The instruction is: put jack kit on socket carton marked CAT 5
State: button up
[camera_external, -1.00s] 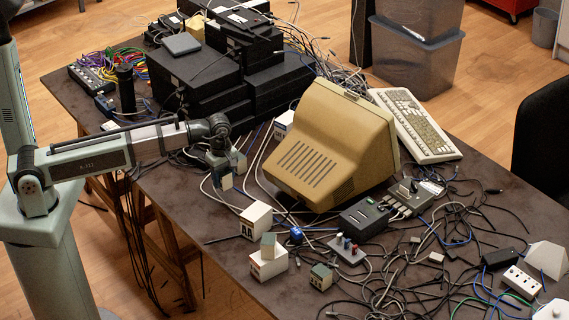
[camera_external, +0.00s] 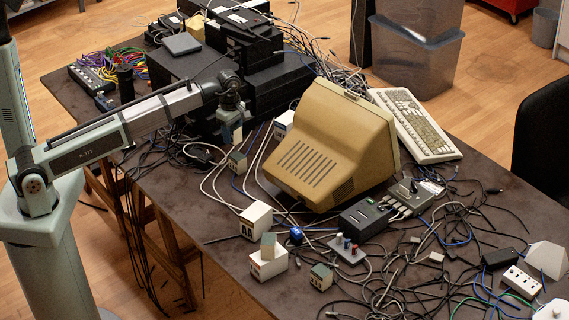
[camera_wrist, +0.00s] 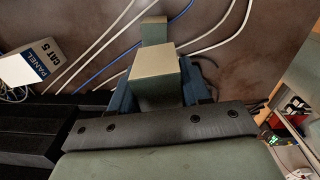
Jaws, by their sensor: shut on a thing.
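My gripper (camera_external: 231,128) is raised above the table, left of the beige monitor. In the wrist view its blue fingers are shut on a small grey-green box with a beige top (camera_wrist: 154,64), probably the jack kit; no label on it can be read. A similar small box (camera_external: 237,162) stands on the table below; it also shows in the wrist view (camera_wrist: 153,30). A white carton (camera_wrist: 36,62) with a blue label reading "CAT 5" and "PANEL" lies to the left in the wrist view. It seems to be the carton (camera_external: 284,122) beside the monitor.
Two more white cartons (camera_external: 256,219) (camera_external: 267,265) stand nearer the front; their labels cannot be read, and the front one bears a small block (camera_external: 268,246). The monitor (camera_external: 330,150) and black equipment stack (camera_external: 280,82) flank the gripper. Loose cables cross the table.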

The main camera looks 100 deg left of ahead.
jog(key=w+a+r, duration=0.2)
jog(key=w+a, duration=0.3)
jog(key=a, duration=0.3)
jog(key=w+a+r, duration=0.2)
jog(key=w+a, duration=0.3)
jog(key=a, duration=0.3)
notch_tip(320, 180, up, 2)
jog(key=m, duration=0.2)
send_over(288, 117)
jog(key=shift+d+f, duration=0.1)
jog(key=shift+f, duration=4.75)
jog(key=shift+f, duration=0.15)
jog(key=o, duration=1.1)
notch_tip(288, 117, up, 12)
jog(key=shift+r, duration=0.2)
